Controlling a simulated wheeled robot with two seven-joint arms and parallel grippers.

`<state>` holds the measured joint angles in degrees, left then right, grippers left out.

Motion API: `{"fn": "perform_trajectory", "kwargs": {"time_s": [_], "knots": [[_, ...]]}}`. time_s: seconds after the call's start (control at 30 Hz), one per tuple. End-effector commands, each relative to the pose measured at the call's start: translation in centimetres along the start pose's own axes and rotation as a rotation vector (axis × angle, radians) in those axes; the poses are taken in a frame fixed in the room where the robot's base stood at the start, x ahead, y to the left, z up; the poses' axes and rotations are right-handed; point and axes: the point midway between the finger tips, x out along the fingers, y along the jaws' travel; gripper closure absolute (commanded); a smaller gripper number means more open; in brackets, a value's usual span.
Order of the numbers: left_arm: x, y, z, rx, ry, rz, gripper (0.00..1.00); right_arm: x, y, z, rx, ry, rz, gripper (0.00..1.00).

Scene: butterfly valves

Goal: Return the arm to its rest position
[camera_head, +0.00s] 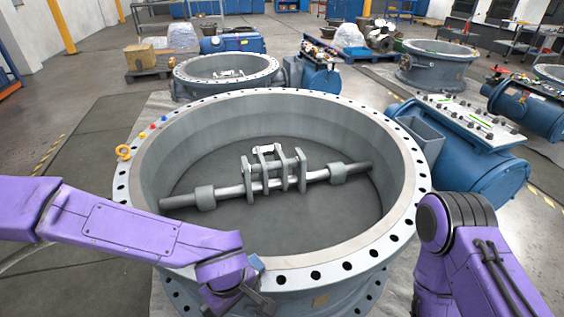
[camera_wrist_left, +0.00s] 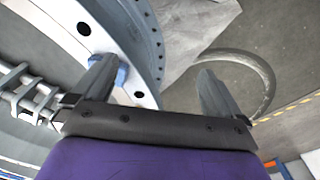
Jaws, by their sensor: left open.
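My left arm (camera_head: 130,232) comes in from the left over the near side of the large valve body (camera_head: 400,240). Its left gripper (camera_head: 250,297) is at the near flange, partly hidden by its own wrist. In the left wrist view the gripper (camera_wrist_left: 160,88) has its two fingers spread wide with nothing held between them. A small blue piece (camera_wrist_left: 122,76) shows beside one finger at the flange rim; I cannot tell whether they touch. My right arm (camera_head: 465,250) is folded at the lower right, and its gripper is out of view.
A shaft with brackets (camera_head: 268,182) lies across the valve's inside. An orange ring (camera_head: 123,152) and small coloured pieces (camera_head: 152,126) sit on the left flange. A blue cylinder (camera_head: 485,180) stands right. The floor at left (camera_head: 60,150) is clear.

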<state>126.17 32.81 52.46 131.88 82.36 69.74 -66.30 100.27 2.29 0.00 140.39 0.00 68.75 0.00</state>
Motion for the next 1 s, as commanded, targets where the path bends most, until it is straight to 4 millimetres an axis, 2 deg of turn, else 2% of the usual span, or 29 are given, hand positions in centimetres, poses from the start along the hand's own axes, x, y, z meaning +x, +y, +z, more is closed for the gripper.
{"fn": "perform_trajectory", "kwargs": {"time_s": [0.13,0.27,0.37,0.47,0.57,0.67,0.7,0.73,0.8,0.9,1.0], "knots": [[0.4,0.6,-1.2,-0.087,0.061,0.048,0.0,0.0,0.0,0.0,0.0,0.001,0.0,0.57],[2.0,0.5,-3.1,-0.171,0.153,0.091,0.0,0.0,0.0,0.0,0.0,0.001,0.0,0.57],[4.2,-0.3,-4.6,-0.221,0.231,0.118,0.0,0.0,0.0,0.0,0.0,0.0,0.0,0.57],[7.1,-2.0,-5.9,-0.245,0.31,0.139,0.0,0.0,0.0,0.0,0.0,0.0,0.0,0.57],[11.0,-5.1,-6.9,-0.227,0.381,0.154,0.0,0.0,0.0,0.0,0.0,0.0,0.0,0.57],[15.7,-10.6,-7.0,-0.122,0.417,0.145,0.0,0.1,0.0,0.0,0.0,0.0,0.0,0.57],[17.3,-13.4,-6.8,-0.055,0.413,0.127,0.0,0.0,0.0,0.0,0.0,0.0,0.0,0.57],[18.2,-15.3,-6.6,0.0,0.407,0.108,0.0,0.0,0.0,0.0,0.0,0.0,0.0,0.57],[19.4,-19.3,-6.3,0.125,0.391,0.047,0.0,0.0,0.0,0.0,0.0,0.0,0.0,0.57],[20.1,-23.0,-6.2,0.206,0.385,-0.037,0.0,0.0,0.0,0.0,0.0,0.0,0.0,0.57],[20.1,-23.0,-6.2,0.206,0.385,-0.037,0.0,0.0,0.0,0.0,0.0,0.0,0.0,0.57]]}}
